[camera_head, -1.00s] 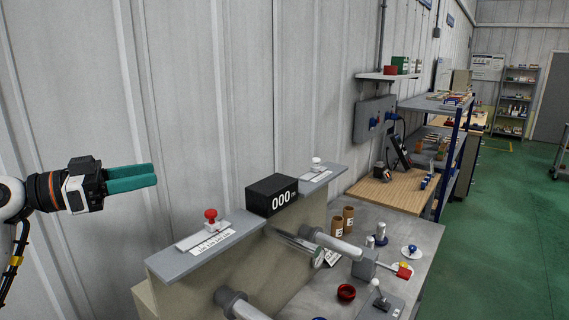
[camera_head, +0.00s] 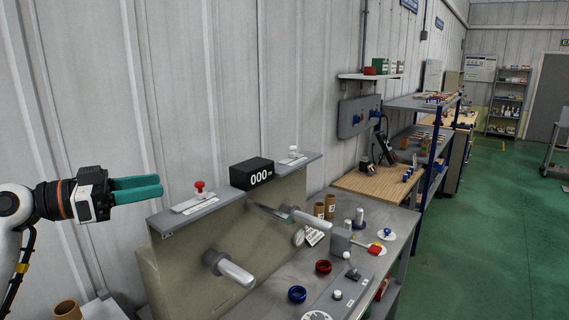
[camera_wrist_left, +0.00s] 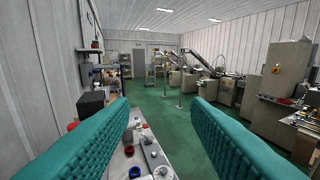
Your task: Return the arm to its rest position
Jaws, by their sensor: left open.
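My left gripper (camera_head: 138,189) has teal fingers and is held up at the left in the head view, in front of the grey wall panels. It is empty and clear of the stick wrapper machine. In the left wrist view its two teal fingers (camera_wrist_left: 160,135) stand wide apart, with nothing between them. My left arm comes in from the left edge. The stick wrapper (camera_head: 222,222) stands to the right of and below the gripper, with a red knob (camera_head: 199,187) and a black counter box (camera_head: 251,173) reading 000 on top. My right gripper shows in neither view.
The grey bench (camera_head: 395,222) holds brown cylinders (camera_head: 319,209), a red ring (camera_head: 323,267) and a blue ring (camera_head: 297,294). A brown cup (camera_head: 67,309) stands at the lower left. Shelves (camera_head: 424,104) line the wall farther back. Green floor (camera_head: 480,230) is open at the right.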

